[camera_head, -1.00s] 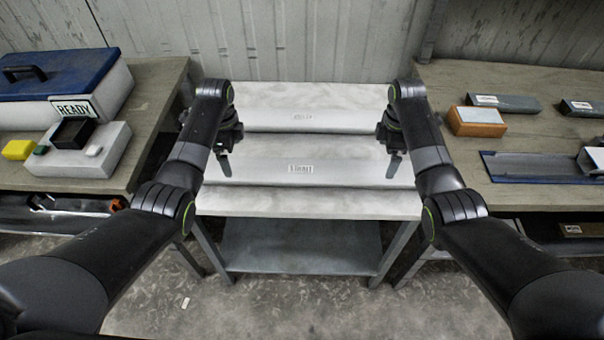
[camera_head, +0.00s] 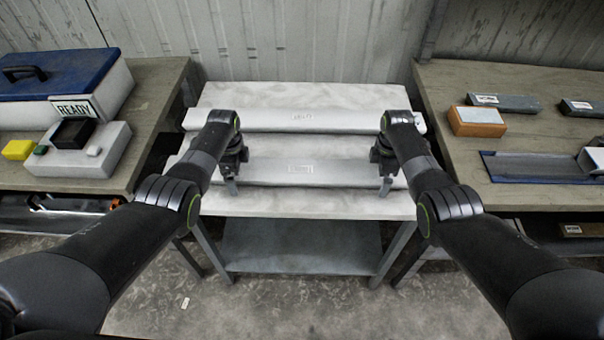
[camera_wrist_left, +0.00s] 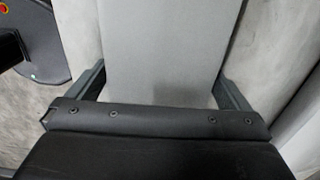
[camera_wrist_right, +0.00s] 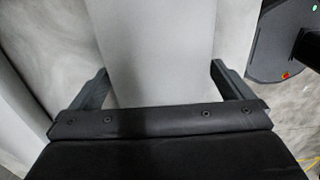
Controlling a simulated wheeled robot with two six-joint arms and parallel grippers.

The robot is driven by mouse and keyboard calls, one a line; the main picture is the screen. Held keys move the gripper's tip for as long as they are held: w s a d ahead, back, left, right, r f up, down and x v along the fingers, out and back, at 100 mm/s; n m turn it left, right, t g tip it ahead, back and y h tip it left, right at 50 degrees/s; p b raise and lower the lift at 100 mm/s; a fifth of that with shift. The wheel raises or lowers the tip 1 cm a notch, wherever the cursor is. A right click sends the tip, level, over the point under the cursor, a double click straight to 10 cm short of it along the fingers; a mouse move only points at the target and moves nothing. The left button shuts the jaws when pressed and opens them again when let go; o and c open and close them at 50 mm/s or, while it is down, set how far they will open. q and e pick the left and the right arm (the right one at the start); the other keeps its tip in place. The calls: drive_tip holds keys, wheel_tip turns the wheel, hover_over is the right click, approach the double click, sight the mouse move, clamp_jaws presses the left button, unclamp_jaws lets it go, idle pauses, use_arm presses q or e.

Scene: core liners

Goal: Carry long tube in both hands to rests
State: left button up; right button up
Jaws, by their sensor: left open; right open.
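Two long pale grey tubes lie across the table in the head view, a rear one (camera_head: 270,121) and a front one (camera_head: 270,174), each with a small label mid-length. My left gripper (camera_head: 231,184) is at the front tube's left part and my right gripper (camera_head: 385,185) is at its right part. Both are open and point down. In the left wrist view the tube (camera_wrist_left: 160,45) runs between the spread fingers; in the right wrist view the tube (camera_wrist_right: 155,45) does too. I see no clear contact. The rests cannot be clearly identified.
The tubes lie on a pale metal table (camera_head: 300,204) with a lower shelf (camera_head: 300,245). A left bench holds a blue-lidded box (camera_head: 60,72) and a READY sign (camera_head: 73,108). A right bench holds an orange block (camera_head: 477,121) and a blue-edged tray (camera_head: 530,167).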

use_arm(q)
drive_tip(key=c, duration=1.8)
use_arm(e)
drive_tip(key=c, duration=1.8)
use_arm(q)
drive_tip(key=shift+w+r, duration=0.1)
use_arm(e)
drive_tip(key=shift+r, duration=0.1)
use_arm(q)
drive_tip(key=shift+r, duration=0.15)
use_arm(e)
drive_tip(key=shift+w+r, duration=0.15)
